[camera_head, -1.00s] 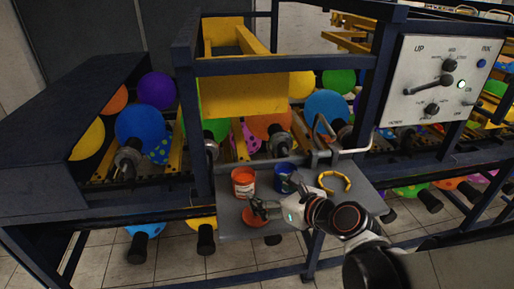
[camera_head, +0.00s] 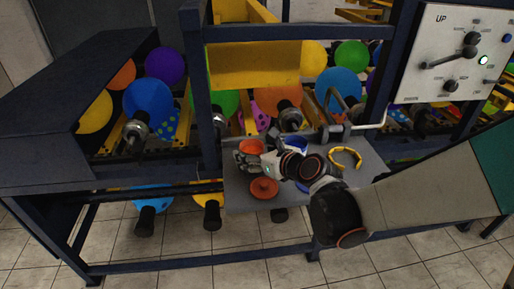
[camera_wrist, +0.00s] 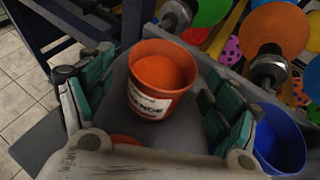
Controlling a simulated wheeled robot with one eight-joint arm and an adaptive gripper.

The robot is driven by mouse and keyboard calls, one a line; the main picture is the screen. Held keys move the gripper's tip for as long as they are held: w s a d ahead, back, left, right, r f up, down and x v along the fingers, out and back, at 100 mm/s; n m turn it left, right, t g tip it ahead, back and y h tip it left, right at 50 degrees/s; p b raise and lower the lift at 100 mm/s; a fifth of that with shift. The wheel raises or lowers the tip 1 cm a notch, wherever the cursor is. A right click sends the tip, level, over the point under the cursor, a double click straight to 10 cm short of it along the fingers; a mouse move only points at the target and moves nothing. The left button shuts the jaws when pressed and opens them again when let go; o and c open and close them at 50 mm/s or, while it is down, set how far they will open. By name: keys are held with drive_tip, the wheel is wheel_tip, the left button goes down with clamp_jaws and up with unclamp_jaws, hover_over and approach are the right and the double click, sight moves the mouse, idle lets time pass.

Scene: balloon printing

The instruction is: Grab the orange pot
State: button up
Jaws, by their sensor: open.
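The orange pot (camera_wrist: 158,88) stands upright on the grey shelf, with a white label on its side and orange contents. In the wrist view it sits between the two green-padded fingers of my gripper (camera_wrist: 152,92), which are apart, with a gap visible on each side. In the head view my gripper (camera_head: 246,160) is at the orange pot (camera_head: 251,146), whose lower part is hidden behind the fingers.
A blue pot (camera_wrist: 280,138) stands close to the right finger; it also shows in the head view (camera_head: 295,144). An orange lid (camera_head: 264,188) lies on the grey shelf (camera_head: 240,203) in front. A yellow ring-shaped object (camera_head: 345,158) lies to the right. A dark blue frame surrounds the shelf.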

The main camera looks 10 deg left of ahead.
sight(251, 146)
drive_tip(key=x, duration=0.2)
drive_tip(key=shift+w+a+f, duration=0.15)
drive_tip(key=shift+w, duration=0.05)
drive_tip(key=shift+c, duration=0.6)
drive_tip(key=c, duration=1.2)
